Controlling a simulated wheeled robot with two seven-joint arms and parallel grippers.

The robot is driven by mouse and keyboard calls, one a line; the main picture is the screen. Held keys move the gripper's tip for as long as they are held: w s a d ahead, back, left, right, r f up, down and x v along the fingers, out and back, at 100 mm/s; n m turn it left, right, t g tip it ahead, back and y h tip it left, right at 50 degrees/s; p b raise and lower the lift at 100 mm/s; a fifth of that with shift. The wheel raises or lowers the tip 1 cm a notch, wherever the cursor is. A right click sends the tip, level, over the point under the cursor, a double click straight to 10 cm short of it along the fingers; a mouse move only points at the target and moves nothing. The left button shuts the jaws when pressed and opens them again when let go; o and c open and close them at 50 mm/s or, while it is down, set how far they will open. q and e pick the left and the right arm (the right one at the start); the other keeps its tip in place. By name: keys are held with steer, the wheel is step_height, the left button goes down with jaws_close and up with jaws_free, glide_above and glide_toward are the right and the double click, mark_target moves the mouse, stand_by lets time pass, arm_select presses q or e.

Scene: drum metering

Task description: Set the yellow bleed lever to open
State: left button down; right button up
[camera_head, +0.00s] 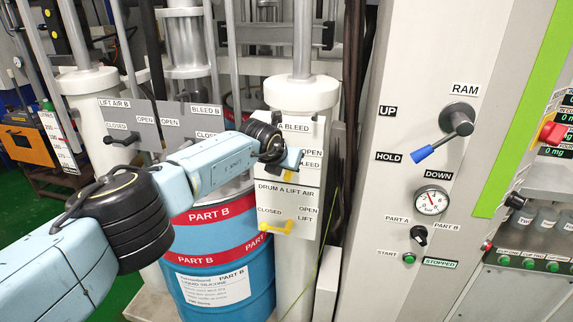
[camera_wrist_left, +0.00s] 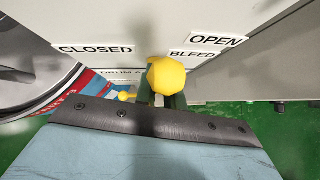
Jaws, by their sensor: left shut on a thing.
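The yellow bleed lever (camera_wrist_left: 166,76) shows its round knob in the left wrist view. The knob sits between the CLOSED label (camera_wrist_left: 95,50) and the OPEN label (camera_wrist_left: 217,40), somewhat nearer to OPEN. My left gripper (camera_wrist_left: 163,98) is shut on the lever, with a finger on each side below the knob. In the head view my left gripper (camera_head: 291,160) is at the upper A BLEED panel (camera_head: 297,125) and hides most of the lever. My right gripper is not in view.
The yellow drum A lift air lever (camera_head: 276,228) is just below, between CLOSED and LIFT labels. A blue Part B drum (camera_head: 215,265) stands behind my left arm. A grey cabinet with a blue-handled ram lever (camera_head: 436,145) stands to the right.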

arm_select(q)
steer(key=shift+w+r, duration=0.1)
steer(key=shift+r, duration=0.25)
steer(key=c, duration=1.6)
jaws_free()
steer(key=shift+o, duration=0.5)
steer(key=shift+d+f, duration=0.1)
steer(key=shift+f, duration=0.1)
steer(key=shift+p+v, duration=0.4)
steer(key=shift+v, duration=0.35)
steer(key=b+v, duration=0.2)
steer(key=v, duration=1)
